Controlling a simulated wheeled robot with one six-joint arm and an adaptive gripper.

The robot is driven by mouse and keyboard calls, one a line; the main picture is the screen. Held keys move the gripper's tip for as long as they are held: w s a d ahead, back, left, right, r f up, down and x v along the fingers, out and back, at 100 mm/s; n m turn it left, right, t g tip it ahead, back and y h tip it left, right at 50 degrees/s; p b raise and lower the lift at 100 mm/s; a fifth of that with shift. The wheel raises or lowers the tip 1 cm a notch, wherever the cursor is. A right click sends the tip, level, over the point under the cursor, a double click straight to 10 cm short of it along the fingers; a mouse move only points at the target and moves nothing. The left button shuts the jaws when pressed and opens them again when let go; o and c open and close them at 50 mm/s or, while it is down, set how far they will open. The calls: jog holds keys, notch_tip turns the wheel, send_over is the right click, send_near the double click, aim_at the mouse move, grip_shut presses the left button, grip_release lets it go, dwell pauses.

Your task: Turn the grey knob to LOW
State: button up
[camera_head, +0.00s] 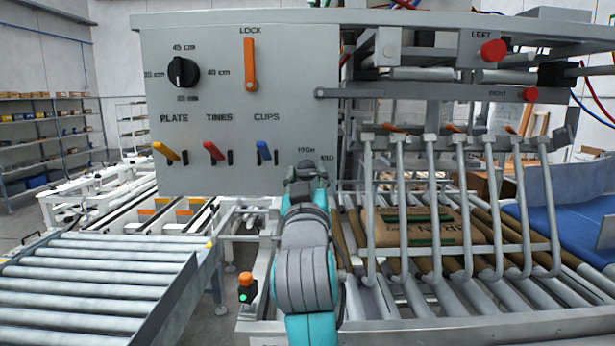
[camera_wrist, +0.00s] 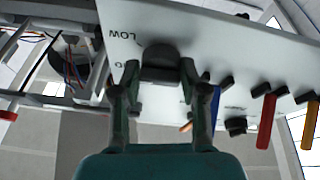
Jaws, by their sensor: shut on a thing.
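The grey knob (camera_wrist: 160,60) shows dark grey in the wrist view, on the pale control panel (camera_wrist: 215,45). My gripper (camera_wrist: 160,72) has one finger on each side of it and is shut on it. The LOW label (camera_wrist: 122,34) reads upside down beside the knob, and part of another label shows near the left finger. In the head view my gripper (camera_head: 306,168) is at the panel's lower right, below the HIGH label (camera_head: 307,149) and left of the MID label (camera_head: 327,158). There my arm hides the knob. I cannot tell which label it points to.
The panel also carries a black dial (camera_head: 183,72), an orange LOCK lever (camera_head: 250,66), and yellow (camera_head: 166,152), red (camera_head: 214,151) and blue (camera_head: 264,151) levers. Metal bars (camera_head: 460,210) stand right of my arm, before a brown sack (camera_head: 400,232). A roller conveyor (camera_head: 90,275) is at left.

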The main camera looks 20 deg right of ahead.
jog(key=m+g+h, duration=0.1)
jog(key=m, duration=0.3)
jog(key=m+g+h, duration=0.1)
jog(key=m+h, duration=0.1)
jog(key=m, duration=0.2)
jog(key=shift+w+a, duration=0.1)
jog(key=shift+a, duration=0.1)
jog(key=shift+m, duration=0.3)
jog(key=o, duration=1.1)
jog(key=v, duration=1.2)
jog(key=shift+a, duration=0.1)
jog(key=shift+f, duration=0.1)
